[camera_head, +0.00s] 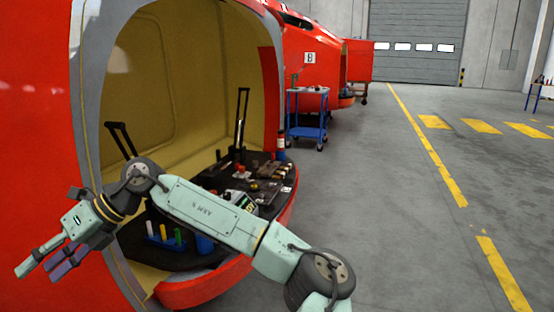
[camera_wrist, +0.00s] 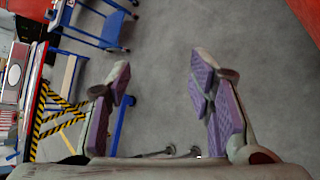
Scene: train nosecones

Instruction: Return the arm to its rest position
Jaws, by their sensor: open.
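My arm stretches across the lower part of the head view, in front of the red nosecone's opening. My gripper (camera_head: 42,268) is at the far left, in front of the red shell and apart from the nosecone's dark console. It also shows in the wrist view (camera_wrist: 160,85), with its two purple-padded fingers spread wide. Nothing is between the fingers; only grey floor shows beyond them. Part of the console is hidden behind my arm.
The red nosecone (camera_head: 33,120) stands close at left. Its console (camera_head: 185,258) carries several small items. A blue trolley (camera_head: 307,132) stands behind it. Open floor (camera_head: 390,220) lies to the right. In the wrist view, blue frames and yellow-black striped bars (camera_wrist: 62,115) are at left.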

